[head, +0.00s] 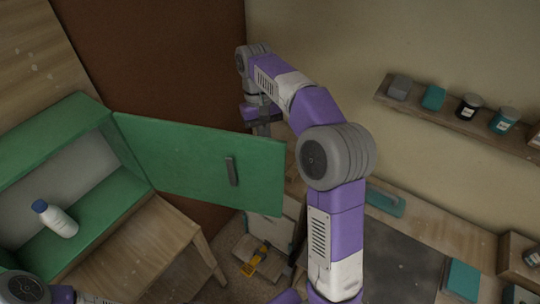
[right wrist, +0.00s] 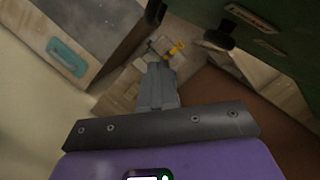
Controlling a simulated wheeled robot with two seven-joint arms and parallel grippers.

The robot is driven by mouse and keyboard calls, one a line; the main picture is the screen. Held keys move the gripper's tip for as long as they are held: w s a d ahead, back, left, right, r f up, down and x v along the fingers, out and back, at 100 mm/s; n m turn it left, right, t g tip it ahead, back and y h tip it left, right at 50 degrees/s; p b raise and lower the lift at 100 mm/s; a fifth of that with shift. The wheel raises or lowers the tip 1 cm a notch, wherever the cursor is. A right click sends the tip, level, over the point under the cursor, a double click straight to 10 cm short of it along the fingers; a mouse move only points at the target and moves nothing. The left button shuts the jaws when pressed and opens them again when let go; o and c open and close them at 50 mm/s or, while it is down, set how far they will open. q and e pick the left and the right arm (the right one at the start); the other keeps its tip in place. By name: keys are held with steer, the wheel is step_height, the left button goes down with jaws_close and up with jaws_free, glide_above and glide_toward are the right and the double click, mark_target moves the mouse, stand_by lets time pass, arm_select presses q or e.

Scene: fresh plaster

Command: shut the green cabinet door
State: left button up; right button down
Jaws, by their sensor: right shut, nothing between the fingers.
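The green cabinet (head: 62,130) stands at the left in the head view. Its green door (head: 190,160) is hinged at the cabinet's edge and swung wide open to the right, with a dark handle (head: 231,171) on the face I see. My right gripper (head: 263,128) is at the door's upper edge, near its free end; I cannot tell if it touches. In the right wrist view its fingers (right wrist: 157,85) are shut and empty, with a dark green surface (right wrist: 285,30) at the upper right. My left gripper is out of view.
A white bottle with a blue cap (head: 57,219) is inside the cabinet. A wall shelf (head: 455,115) with jars and boxes is at the right, above a worktop (head: 405,265). A yellow object (head: 254,262) lies low beyond the door.

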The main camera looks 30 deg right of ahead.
steer(key=shift+s+a+f, duration=0.15)
steer(key=shift+s, duration=0.5)
steer(key=shift+s+a+f, duration=0.1)
steer(key=shift+s, duration=0.5)
steer(key=shift+s+a+f, duration=0.15)
steer(key=shift+s, duration=0.5)
steer(key=shift+a, duration=0.15)
